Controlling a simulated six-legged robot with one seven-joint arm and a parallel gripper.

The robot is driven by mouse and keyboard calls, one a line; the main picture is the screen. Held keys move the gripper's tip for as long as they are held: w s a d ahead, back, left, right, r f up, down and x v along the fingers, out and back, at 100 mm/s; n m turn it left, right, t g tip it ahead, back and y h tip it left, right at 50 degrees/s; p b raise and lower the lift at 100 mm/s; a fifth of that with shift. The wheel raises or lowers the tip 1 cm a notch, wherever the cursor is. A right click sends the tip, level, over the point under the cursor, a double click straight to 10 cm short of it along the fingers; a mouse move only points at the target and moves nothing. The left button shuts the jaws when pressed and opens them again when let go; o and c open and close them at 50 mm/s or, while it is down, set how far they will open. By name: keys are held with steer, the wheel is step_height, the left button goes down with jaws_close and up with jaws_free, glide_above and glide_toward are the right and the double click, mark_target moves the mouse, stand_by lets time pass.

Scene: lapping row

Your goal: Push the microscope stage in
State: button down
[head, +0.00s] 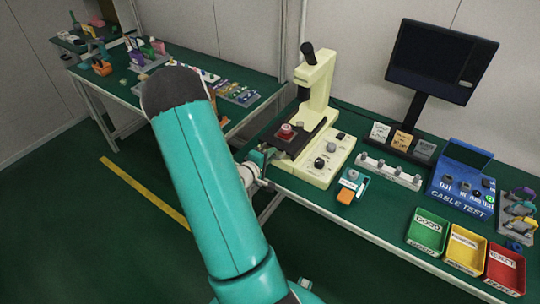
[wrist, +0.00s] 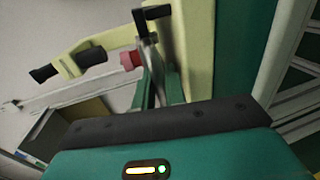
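The cream microscope (head: 318,85) stands on the green bench, its base running toward the front. Its dark stage (head: 305,138) sticks out on the left side of the base and carries a small red piece (head: 286,131). My gripper (head: 258,158) is at the stage's outer left end, close to it; contact is not clear. In the wrist view the green fingers (wrist: 154,78) point toward the stage area, with the red piece (wrist: 131,60) beside them and the cream base to the right. A narrow grey part shows between the fingers; whether they are shut is unclear.
An orange and blue device (head: 350,187) and a white rack (head: 390,171) lie right of the microscope. A monitor (head: 440,62), a blue cable tester (head: 462,178) and green, yellow and red bins (head: 428,232) stand further right. A second bench with small parts is at the left.

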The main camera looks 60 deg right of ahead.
mark_target(278, 146)
steer(key=x, duration=0.2)
steer(key=r+x, duration=0.1)
steer(key=x, duration=0.4)
steer(key=shift+d+r, duration=0.25)
steer(key=shift+d, duration=0.1)
steer(key=c, duration=1.6)
jaws_free()
steer(key=shift+o, duration=0.2)
steer(key=v, duration=1.3)
steer(key=shift+a, duration=0.4)
steer(key=shift+c, duration=0.2)
